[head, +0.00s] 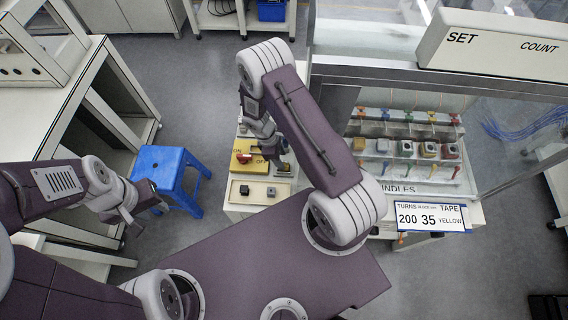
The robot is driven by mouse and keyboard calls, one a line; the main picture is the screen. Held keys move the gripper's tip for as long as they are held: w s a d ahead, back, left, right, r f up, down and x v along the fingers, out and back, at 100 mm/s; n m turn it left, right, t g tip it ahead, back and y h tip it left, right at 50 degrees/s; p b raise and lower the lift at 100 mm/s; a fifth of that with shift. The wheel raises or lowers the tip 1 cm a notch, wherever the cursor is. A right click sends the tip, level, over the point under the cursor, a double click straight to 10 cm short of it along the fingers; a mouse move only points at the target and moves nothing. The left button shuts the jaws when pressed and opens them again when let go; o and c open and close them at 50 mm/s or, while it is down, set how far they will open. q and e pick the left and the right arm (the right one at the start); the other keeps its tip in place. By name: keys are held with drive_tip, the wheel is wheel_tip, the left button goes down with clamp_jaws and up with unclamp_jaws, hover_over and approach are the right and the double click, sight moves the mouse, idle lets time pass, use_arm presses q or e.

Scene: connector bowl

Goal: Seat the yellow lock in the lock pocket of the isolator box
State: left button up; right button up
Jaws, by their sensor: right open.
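The isolator box (241,153) is a yellow panel with a red knob (243,157) and ON and OFF lettering, on a narrow bench left of the rack. My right gripper (277,158) is open, just above the right part of the box, and hides some of it. The lock pocket cannot be made out. I cannot pick out the yellow lock for certain; it may be hidden by my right gripper. My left gripper (130,218) hangs far to the left, away from the box, near the blue stool; its jaw opening is too small to judge.
A tray (257,197) in front of the box holds a black block (245,190) and a grey block (271,192). A rack (380,170) with several coloured blocks stands to the right, above a sign (428,217). A blue stool (163,164) stands left.

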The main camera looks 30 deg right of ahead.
drive_tip(key=shift+s+d+f, duration=0.1)
drive_tip(key=shift+s+f, duration=0.15)
drive_tip(key=shift+f, duration=0.3)
drive_tip(key=shift+s+f, duration=0.25)
drive_tip(key=shift+f, duration=0.25)
drive_tip(key=shift+s+f, duration=0.15)
drive_tip(key=shift+s, duration=0.05)
drive_tip(key=shift+w+f, duration=0.1)
drive_tip(key=shift+w+d, duration=0.1)
drive_tip(key=c, duration=0.5)
drive_tip(key=shift+w, duration=0.1)
drive_tip(key=c, duration=0.5)
use_arm(q)
drive_tip(key=shift+s+a+r, duration=0.2)
drive_tip(key=shift+s+r, duration=0.15)
drive_tip(key=shift+r, duration=0.15)
drive_tip(key=shift+s, duration=0.1)
